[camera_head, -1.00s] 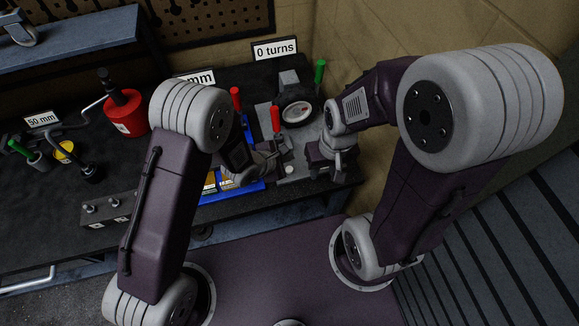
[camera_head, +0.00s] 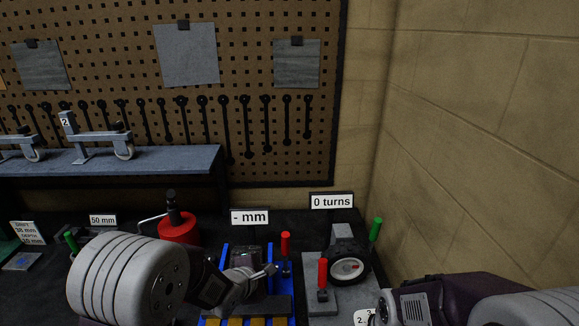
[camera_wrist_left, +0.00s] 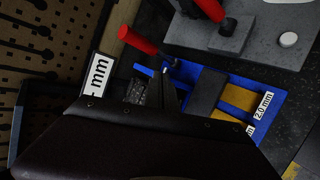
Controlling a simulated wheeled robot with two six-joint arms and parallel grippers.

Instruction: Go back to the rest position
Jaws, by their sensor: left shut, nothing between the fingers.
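My left gripper (camera_head: 268,271) is at the lower middle of the head view, in front of the blue fixture (camera_head: 291,307) and low over it. Its fingers are together and empty. In the left wrist view the fingertips (camera_wrist_left: 168,78) point at the blue fixture (camera_wrist_left: 273,122), with a red-handled lever (camera_wrist_left: 137,40) just beyond. Whether the fingers touch the fixture is hard to tell. My right arm comes in at the lower right of the head view, and its gripper is not visible.
A grey plate (camera_head: 322,299) with a red lever (camera_head: 322,272), a wheel (camera_head: 348,268) and a green handle (camera_head: 375,229) stands right of the blue fixture. A red jack (camera_head: 180,228) stands behind my left arm. A shelf (camera_head: 180,160) holds trolley parts. The wall closes the right side.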

